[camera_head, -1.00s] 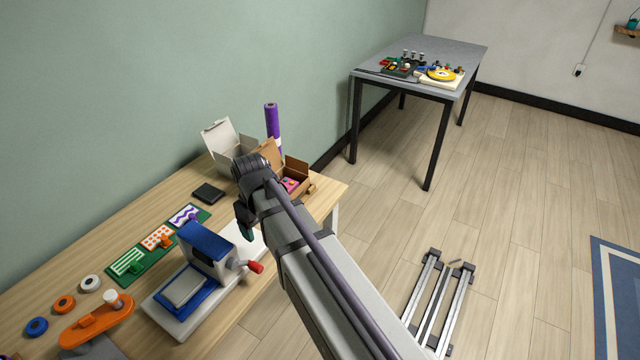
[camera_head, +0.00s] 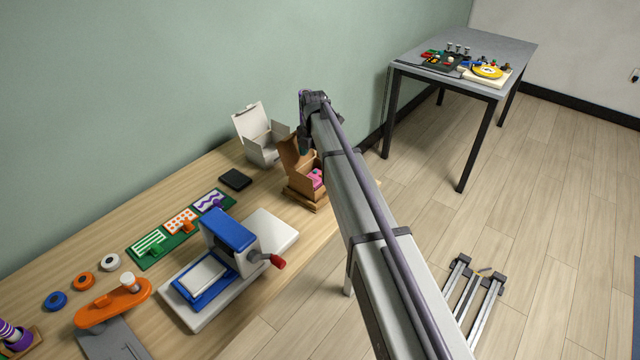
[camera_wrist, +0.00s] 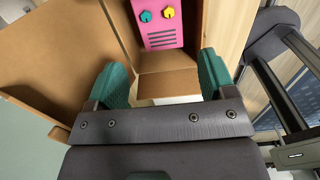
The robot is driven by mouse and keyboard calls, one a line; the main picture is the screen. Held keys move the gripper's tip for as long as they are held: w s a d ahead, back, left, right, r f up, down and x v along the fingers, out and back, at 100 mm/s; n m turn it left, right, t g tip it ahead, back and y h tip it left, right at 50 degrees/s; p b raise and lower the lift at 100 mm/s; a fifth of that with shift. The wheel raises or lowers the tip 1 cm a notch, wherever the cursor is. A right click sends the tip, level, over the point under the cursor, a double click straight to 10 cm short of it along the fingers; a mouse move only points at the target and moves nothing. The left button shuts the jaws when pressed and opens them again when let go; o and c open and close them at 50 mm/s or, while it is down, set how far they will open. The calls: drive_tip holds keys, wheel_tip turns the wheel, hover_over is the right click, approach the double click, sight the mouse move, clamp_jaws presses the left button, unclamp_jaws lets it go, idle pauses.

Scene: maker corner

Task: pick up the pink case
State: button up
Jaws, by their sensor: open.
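The pink case (camera_wrist: 160,24) has a teal knob, a yellow knob and dark slots on its face. It lies inside an open brown cardboard box (camera_wrist: 200,40). In the head view the pink case (camera_head: 314,178) shows partly inside the brown box (camera_head: 305,192) at the table's right end, with my arm beside it. My gripper (camera_wrist: 162,75) is open, its two green fingers apart and empty. In the wrist view the fingers are over the box, with the case ahead of them. In the head view the fingers are mostly hidden behind my arm.
An open white box (camera_head: 262,150) stands just left of the brown box. A black square pad (camera_head: 235,179), a blue press (camera_head: 228,235) with a red-tipped handle and a green board (camera_head: 180,230) share the wooden table (camera_head: 120,225). A grey table (camera_head: 510,52) stands farther back.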

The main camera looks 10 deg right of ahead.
sight(315, 177)
wheel_tip(315, 177, down, 10)
drive_tip(key=b, duration=0.8)
drive_tip(key=shift+f+b, duration=0.1)
drive_tip(key=shift+b, duration=0.3)
drive_tip(key=shift+r, duration=0.2)
drive_tip(key=c, duration=0.7)
